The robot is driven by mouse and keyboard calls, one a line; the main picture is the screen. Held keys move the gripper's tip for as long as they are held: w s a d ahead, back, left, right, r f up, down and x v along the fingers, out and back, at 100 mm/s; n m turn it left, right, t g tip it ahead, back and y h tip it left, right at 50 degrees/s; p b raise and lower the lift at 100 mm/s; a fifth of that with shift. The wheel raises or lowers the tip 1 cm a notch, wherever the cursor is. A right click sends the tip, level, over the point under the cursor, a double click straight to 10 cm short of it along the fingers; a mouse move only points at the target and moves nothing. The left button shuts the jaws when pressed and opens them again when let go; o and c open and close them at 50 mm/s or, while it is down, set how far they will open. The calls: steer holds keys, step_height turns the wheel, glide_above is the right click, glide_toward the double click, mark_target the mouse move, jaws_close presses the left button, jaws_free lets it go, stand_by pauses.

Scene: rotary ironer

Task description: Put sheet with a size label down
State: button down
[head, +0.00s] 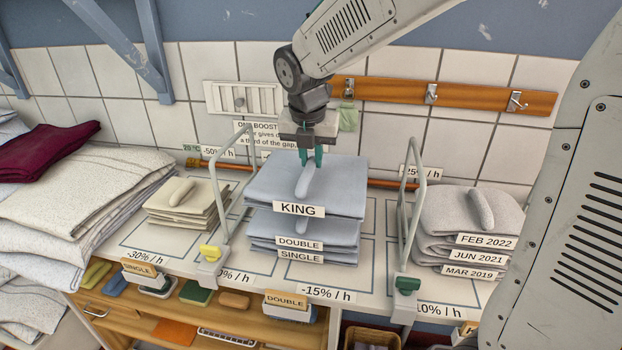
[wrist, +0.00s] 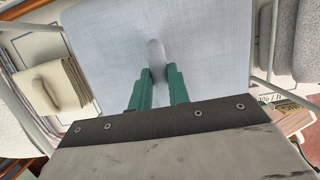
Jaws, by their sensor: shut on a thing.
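A blue-grey folded sheet labelled KING (head: 338,187) is at the top of a stack between two metal frames. A raised grip (head: 306,180) stands on its top. My gripper (head: 311,157) is shut on this grip from above. In the wrist view the green fingers (wrist: 157,88) close on the grip, with the sheet's flat top (wrist: 105,50) spread beneath. Below it are a sheet labelled DOUBLE (head: 345,232) and one labelled SINGLE (head: 340,258).
Metal frames flank the stack, left (head: 222,215) and right (head: 408,240). Beige cloths (head: 185,207) lie left, and grey dated cloths (head: 455,210) lie right. A hook rail (head: 460,98) is on the wall behind. Small wooden labels SINGLE (head: 139,268) and DOUBLE (head: 286,300) are at the front edge.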

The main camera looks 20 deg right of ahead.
steer(key=shift+f, duration=2.35)
steer(key=shift+f, duration=0.15)
steer(key=c, duration=1.3)
jaws_free()
